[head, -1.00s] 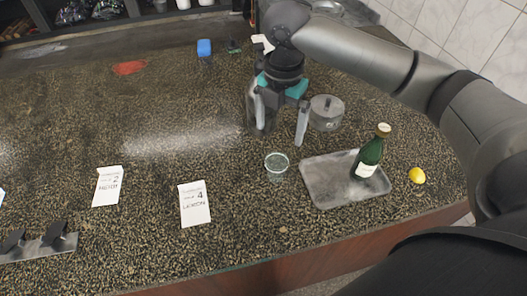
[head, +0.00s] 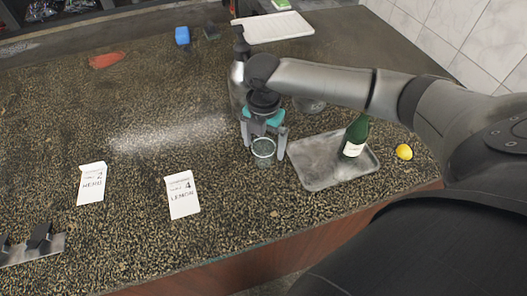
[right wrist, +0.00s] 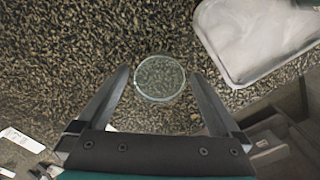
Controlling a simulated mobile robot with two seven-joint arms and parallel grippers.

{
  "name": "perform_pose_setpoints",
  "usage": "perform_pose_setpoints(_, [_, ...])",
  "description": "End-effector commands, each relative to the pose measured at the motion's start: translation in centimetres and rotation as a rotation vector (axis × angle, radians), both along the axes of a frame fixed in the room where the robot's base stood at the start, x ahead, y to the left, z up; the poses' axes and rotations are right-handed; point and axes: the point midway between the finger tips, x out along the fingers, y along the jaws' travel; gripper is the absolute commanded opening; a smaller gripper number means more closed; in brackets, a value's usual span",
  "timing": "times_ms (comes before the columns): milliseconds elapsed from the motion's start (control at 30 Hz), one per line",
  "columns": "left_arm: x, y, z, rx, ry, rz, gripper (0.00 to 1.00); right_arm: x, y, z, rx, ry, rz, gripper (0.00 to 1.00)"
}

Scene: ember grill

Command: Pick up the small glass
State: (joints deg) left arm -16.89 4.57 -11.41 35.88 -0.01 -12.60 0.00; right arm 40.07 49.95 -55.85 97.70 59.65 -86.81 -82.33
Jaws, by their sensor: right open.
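The small glass (head: 263,148) is clear and stands upright on the speckled counter, left of the metal tray. My right gripper (head: 265,146) is open, its fingers to either side of the glass in the head view. In the right wrist view the glass (right wrist: 160,78) shows from above as a round rim, lying just ahead of and between the open fingertips (right wrist: 163,76). I cannot tell how far down the fingers reach beside it, and no contact shows. My left gripper is not in view.
A metal tray (head: 312,174) holds a green bottle (head: 355,136); a lemon (head: 404,152) lies to its right. Two paper cards (head: 182,194), (head: 91,183) stand at the left. A metal canister (head: 237,88) stands behind my gripper.

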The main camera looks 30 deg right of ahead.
Motion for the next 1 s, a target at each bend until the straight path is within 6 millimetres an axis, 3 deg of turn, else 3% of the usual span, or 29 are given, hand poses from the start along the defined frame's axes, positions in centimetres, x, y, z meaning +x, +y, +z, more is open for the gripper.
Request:
perform_pose_setpoints(167, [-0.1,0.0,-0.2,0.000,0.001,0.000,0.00,-0.1,0.0,-2.1,-0.001,0.001,0.001,1.00])
perform_pose_setpoints(433, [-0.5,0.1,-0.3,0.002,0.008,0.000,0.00,0.0,0.0,-2.2,0.000,-0.001,0.002,0.99])
perform_pose_setpoints(1000, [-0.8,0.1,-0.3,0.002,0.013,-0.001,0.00,0.0,0.0,-2.2,0.000,-0.001,0.001,0.35])
